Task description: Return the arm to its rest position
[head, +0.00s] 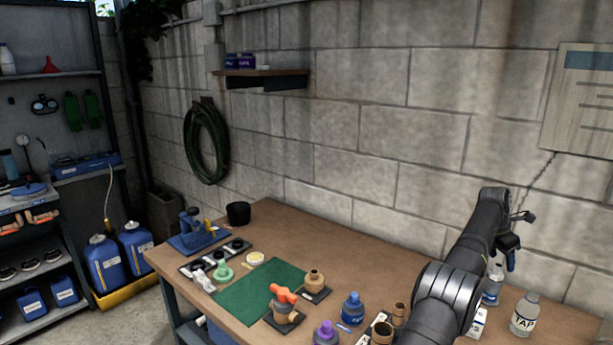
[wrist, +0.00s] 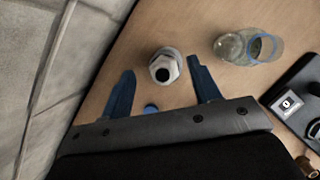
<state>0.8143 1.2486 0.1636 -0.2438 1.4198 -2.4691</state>
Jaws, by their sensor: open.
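My arm (head: 450,280) reaches up over the right part of the workbench, in front of the block wall. My gripper (head: 512,258) hangs at its far end, with a blue finger pointing down. In the wrist view my gripper (wrist: 161,66) has its two blue fingers wide apart, with nothing held. A bottle with a pale cap (wrist: 164,68) shows between the fingertips, seen from above; I cannot tell how far below them it is.
The workbench (head: 370,262) holds a bottle marked TAP (head: 525,314), a blue bottle (head: 351,308), a purple-capped bottle (head: 326,334) and a green mat (head: 258,292). A clear jar (wrist: 232,47) stands near the gripper. The block wall (head: 400,130) is close behind.

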